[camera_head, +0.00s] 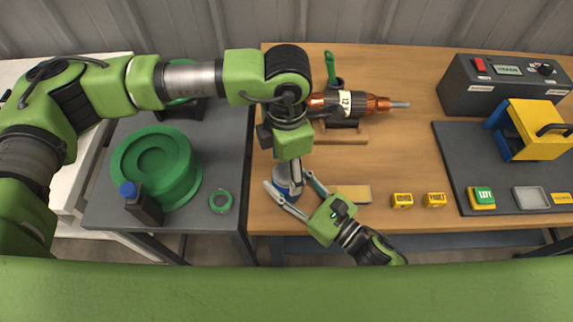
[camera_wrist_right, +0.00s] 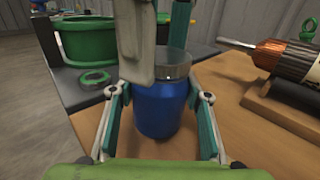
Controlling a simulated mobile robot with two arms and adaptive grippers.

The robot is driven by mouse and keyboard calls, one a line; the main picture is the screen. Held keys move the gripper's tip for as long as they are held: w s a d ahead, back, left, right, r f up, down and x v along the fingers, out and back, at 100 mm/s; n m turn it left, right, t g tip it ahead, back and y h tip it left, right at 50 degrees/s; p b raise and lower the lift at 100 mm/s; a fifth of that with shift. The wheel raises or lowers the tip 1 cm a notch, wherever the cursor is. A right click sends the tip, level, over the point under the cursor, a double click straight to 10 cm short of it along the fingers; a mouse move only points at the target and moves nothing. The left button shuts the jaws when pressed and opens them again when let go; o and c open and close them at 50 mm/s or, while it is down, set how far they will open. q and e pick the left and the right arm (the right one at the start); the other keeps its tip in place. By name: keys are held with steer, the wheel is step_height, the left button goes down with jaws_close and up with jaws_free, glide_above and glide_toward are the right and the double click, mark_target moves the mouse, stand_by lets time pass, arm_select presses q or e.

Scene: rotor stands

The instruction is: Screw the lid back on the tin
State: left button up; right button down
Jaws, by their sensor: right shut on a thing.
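The blue tin (camera_wrist_right: 160,108) stands upright on the wooden bench near its left front corner. A grey metallic lid (camera_wrist_right: 174,64) is at the top of the tin and looks shifted slightly right of its middle. I cannot tell whether its thread is engaged. My right gripper (camera_head: 285,196) is shut on the tin's body, a finger on each side; in the right wrist view the fingers (camera_wrist_right: 160,95) flank it. My left gripper (camera_head: 294,182) points down from above, its fingers around the lid. Whether they press on it is unclear. In the head view they hide most of the tin.
A copper-wound rotor (camera_head: 360,103) lies on a wooden stand behind the tin. A grey side table holds a green round container (camera_head: 157,168) and a green ring (camera_head: 220,201). Yellow blocks (camera_head: 402,200) and a dark mat (camera_head: 455,165) lie to the right.

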arm_select(q)
steer(key=shift+r, duration=0.15)
step_height(320, 180, up, 12)
stand_by(0.6)
arm_select(e)
steer(key=c, duration=1)
jaws_free()
steer(key=shift+c, duration=0.2)
steer(key=v, duration=1.2)
arm_select(q)
steer(key=shift+f, duration=0.2)
